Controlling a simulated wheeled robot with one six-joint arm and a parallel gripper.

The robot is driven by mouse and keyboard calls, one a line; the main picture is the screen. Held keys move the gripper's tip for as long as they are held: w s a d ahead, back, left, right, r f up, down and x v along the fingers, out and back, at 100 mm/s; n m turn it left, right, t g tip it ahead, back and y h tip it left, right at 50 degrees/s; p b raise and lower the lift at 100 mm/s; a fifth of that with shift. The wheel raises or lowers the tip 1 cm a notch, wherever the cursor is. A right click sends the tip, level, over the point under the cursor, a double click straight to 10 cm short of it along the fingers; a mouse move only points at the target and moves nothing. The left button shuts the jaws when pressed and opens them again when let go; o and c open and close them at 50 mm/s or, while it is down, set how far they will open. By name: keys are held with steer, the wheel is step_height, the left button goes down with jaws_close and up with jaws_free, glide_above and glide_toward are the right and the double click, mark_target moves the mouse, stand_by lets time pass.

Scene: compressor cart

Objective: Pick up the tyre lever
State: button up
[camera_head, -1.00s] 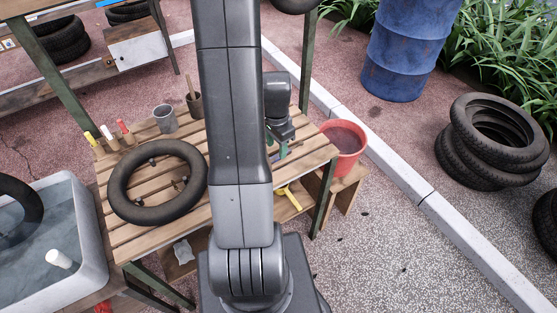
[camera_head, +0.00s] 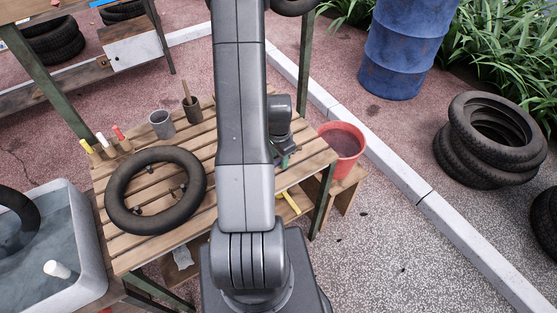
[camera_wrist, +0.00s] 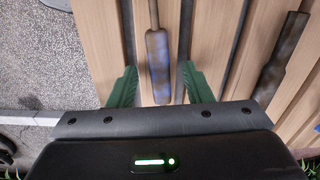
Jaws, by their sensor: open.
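A long tool with a worn, mottled blue-brown handle (camera_wrist: 157,62) and a thin shaft lies on the slatted bench top (camera_head: 140,250); it looks like the tyre lever. In the wrist view my gripper (camera_wrist: 159,70) is open, with one green finger on each side of the handle and a visible gap to each. I cannot tell how far the fingertips are above the slats. In the head view, my own arm hides the tool and most of the gripper.
A second dark-handled tool (camera_wrist: 282,55) lies to the right in the wrist view. A black inner tube (camera_head: 118,213), a grey cup (camera_head: 161,125) and a brown pot (camera_head: 193,112) are on the bench. A red bucket (camera_head: 345,150) stands beyond its right end.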

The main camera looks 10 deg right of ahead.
jaws_close()
steer(key=shift+r, duration=0.15)
